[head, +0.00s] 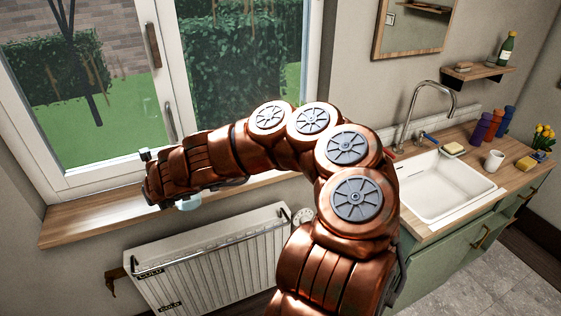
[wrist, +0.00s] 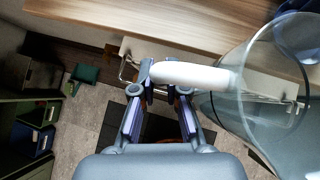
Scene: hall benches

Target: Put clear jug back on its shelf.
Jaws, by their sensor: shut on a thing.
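The clear jug (wrist: 268,105) is see-through and greyish, with a white handle (wrist: 200,76). In the wrist view it fills the right side, partly cut off by the frame. My gripper (wrist: 165,80) is shut on the white handle, and the jug's body is to the right of the fingers. In the head view my arm hides most of the gripper and jug; a small pale piece, seemingly the jug (head: 190,203), shows under the wrist, in front of the windowsill. A small wooden wall shelf (head: 462,75) at upper right holds a green bottle (head: 507,48) and a small dark item.
The wooden windowsill (head: 75,228) runs below the window, above a white radiator (head: 215,262). At right, a counter holds a white sink (head: 445,188), tap, white mug (head: 494,160), several coloured cups and yellow flowers (head: 543,137). A mirror (head: 413,28) hangs above.

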